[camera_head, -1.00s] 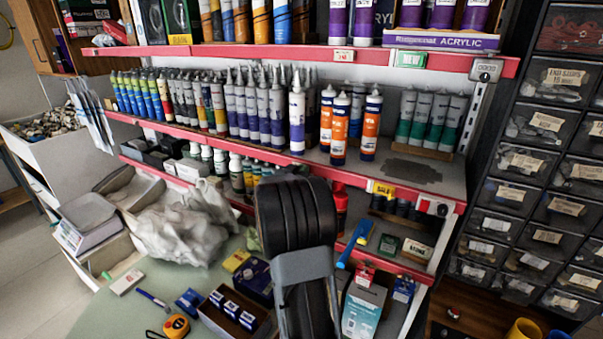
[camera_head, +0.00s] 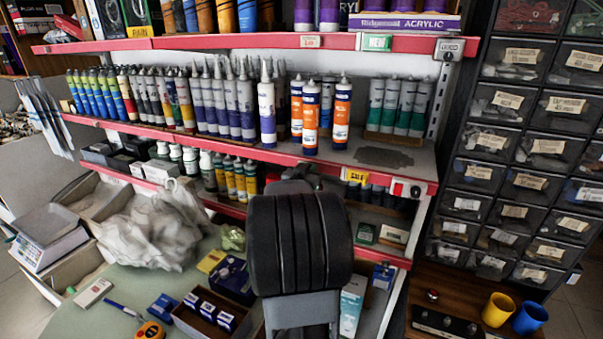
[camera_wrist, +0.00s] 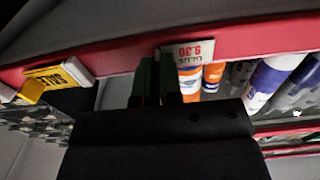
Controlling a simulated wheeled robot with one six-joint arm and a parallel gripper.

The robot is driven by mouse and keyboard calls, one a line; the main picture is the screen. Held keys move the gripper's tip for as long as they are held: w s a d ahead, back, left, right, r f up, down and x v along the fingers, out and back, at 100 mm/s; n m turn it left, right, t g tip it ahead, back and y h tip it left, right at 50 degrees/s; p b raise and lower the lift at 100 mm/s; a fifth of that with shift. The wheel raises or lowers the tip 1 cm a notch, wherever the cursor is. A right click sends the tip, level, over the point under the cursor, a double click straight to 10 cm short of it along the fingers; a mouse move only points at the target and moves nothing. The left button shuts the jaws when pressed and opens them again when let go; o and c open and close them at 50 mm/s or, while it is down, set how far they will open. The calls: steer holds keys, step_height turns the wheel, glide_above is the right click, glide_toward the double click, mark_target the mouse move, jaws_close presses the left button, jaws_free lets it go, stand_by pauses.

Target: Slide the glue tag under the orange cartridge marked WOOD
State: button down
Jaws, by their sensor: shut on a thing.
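Three orange-and-white cartridges stand on the middle shelf in the head view, one in front (camera_head: 311,118), one behind it to the left (camera_head: 297,105) and one at right (camera_head: 342,112). Their lettering is too small to read. In the upside-down wrist view, orange cartridges (camera_wrist: 214,76) show beyond the shelf rail. My arm hides the fingertips in the head view.
The red shelf rail (camera_head: 250,149) carries a yellow SALE tag (camera_head: 356,176), also in the wrist view (camera_wrist: 58,76). A purple-white cartridge (camera_head: 267,112) stands left of the orange ones. Green-banded cartridges (camera_head: 405,105) stand right. A dark patch of shelf (camera_head: 384,157) is bare.

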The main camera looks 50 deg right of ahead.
steer(key=c, duration=1.3)
jaws_free()
steer(key=shift+a, duration=0.15)
steer(key=v, duration=1.3)
steer(key=shift+a, duration=0.25)
steer(key=shift+f, duration=0.1)
